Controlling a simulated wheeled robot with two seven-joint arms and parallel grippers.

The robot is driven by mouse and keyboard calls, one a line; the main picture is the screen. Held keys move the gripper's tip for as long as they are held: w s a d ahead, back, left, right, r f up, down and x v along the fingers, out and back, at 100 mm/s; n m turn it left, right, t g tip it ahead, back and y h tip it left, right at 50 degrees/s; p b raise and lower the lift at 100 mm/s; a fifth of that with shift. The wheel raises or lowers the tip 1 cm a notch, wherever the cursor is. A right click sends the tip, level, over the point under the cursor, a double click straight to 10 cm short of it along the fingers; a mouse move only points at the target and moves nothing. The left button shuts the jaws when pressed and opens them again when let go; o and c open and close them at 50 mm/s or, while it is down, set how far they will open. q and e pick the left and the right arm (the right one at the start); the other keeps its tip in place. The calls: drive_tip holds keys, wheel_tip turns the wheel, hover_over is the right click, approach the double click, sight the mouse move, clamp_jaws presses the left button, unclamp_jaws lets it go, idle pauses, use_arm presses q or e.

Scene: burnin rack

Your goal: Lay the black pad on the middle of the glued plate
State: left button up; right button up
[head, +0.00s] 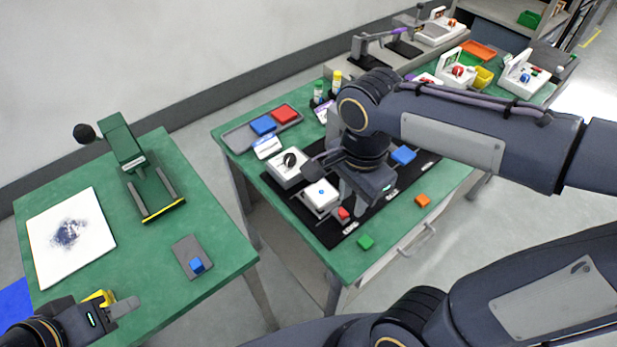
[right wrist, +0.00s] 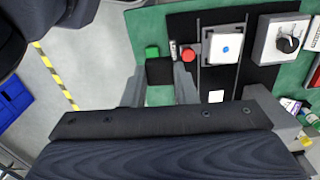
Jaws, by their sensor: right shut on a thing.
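The glued plate (head: 320,193) is a white square with a blue dot in its middle, on the black mat at the near side of the right table. It also shows in the right wrist view (right wrist: 212,41), right of my right gripper. My right gripper (right wrist: 160,82) is shut on the black pad (right wrist: 159,71), a small dark square between its fingers. The pad is beside the plate in that view, not over its middle. In the head view my right gripper (head: 362,205) hides the pad. My left gripper (head: 118,302) is over the left table's near edge, its jaw gap unclear.
A red button (right wrist: 189,55) is between pad and plate in the right wrist view. A white box with a black knob (head: 289,166) stands beside the plate. Green (head: 366,242), orange (head: 422,200) and blue (head: 403,155) blocks lie around. A green press (head: 140,170) stands on the left table.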

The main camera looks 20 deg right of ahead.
drive_tip(key=shift+w+a+f, duration=0.15)
drive_tip(key=shift+w, duration=0.2)
drive_tip(key=w+f, duration=0.4)
drive_tip(key=w, duration=0.4)
hover_over(321, 192)
drive_tip(key=f, duration=0.2)
drive_tip(key=s+f+p, duration=0.1)
drive_tip(key=f, duration=0.1)
drive_tip(key=shift+f, duration=0.3)
drive_tip(key=shift+w+f, duration=0.45)
drive_tip(key=shift+f, duration=1.6)
drive_tip(key=shift+f, duration=0.15)
drive_tip(key=o, duration=0.9)
